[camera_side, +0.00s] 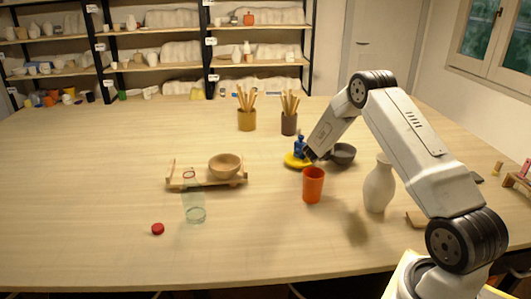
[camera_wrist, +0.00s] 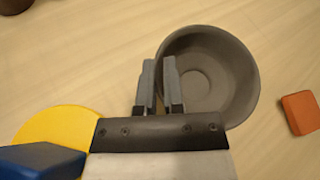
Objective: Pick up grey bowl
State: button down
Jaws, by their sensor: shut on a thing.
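The grey bowl (camera_side: 344,154) stands upright on the table, right of my gripper (camera_side: 318,156) in the side view. In the wrist view the round, empty bowl (camera_wrist: 225,75) fills the upper right. My gripper (camera_wrist: 158,72) is shut on its left rim, with one finger outside the wall and one inside. In the side view my wrist and arm hide the fingertips, and I cannot tell whether the bowl is clear of the table.
A yellow disc (camera_side: 294,162) with a blue object (camera_side: 300,145) is close left of my gripper. An orange cup (camera_side: 313,186) and white vase (camera_side: 379,185) stand nearer. Brush pots (camera_side: 247,120) stand behind. A wooden bowl (camera_side: 223,168) sits left; the front-left table is mostly clear.

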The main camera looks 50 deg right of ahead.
jog(key=shift+s+a+f, duration=0.1)
jog(key=shift+s+f, duration=0.1)
jog(key=shift+w+r, duration=0.1)
jog(key=shift+r, duration=0.7)
jog(key=s+a+r, duration=0.8)
jog(key=s+r, duration=0.3)
jog(key=shift+a+r, duration=0.2)
jog(key=shift+r, duration=0.2)
dwell(0.3)
